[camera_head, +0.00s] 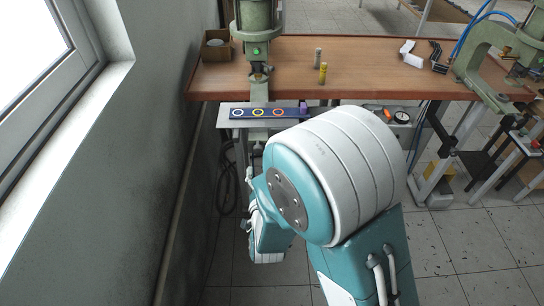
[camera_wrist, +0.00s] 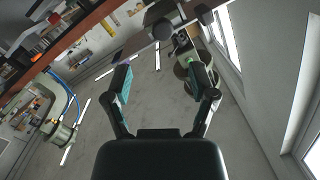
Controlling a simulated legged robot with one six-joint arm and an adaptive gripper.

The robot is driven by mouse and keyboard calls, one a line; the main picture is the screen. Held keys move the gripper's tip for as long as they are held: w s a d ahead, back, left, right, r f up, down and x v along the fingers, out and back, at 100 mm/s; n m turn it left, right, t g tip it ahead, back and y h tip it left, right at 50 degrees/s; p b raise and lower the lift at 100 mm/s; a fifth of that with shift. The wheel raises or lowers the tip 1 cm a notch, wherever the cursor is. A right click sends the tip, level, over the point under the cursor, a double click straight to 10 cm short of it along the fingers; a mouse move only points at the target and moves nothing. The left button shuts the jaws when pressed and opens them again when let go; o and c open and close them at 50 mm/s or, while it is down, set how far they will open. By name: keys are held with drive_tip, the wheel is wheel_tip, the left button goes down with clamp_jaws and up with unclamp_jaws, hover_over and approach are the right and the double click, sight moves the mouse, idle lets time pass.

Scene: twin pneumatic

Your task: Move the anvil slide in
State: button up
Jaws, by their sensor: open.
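A pale green press (camera_head: 257,20) stands at the left end of the wooden bench. Its anvil slide (camera_head: 259,91) appears as a narrow greenish block that sticks out past the bench's front edge, with a dark round piece above it. In the wrist view the press (camera_wrist: 188,55) is seen from below, beyond the right finger. A dark round knob (camera_wrist: 162,30) shows above the gap between the fingers; I cannot tell whether it belongs to the slide. My gripper (camera_wrist: 162,84) is open and empty, apart from the press. In the head view my arm hides the gripper.
A dark strip with coloured rings (camera_head: 268,112) lies on a lower shelf in front of the bench (camera_head: 390,72). A yellow bottle (camera_head: 323,73) and a cardboard box (camera_head: 215,45) stand on the bench. A second press (camera_head: 490,50) is at right. A wall (camera_head: 150,130) closes the left.

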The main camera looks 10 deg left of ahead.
drive_tip(key=shift+t, duration=0.3)
drive_tip(key=x, duration=0.9)
drive_tip(key=shift+w+a+f, duration=0.25)
drive_tip(key=shift+a+f, duration=0.1)
clamp_jaws()
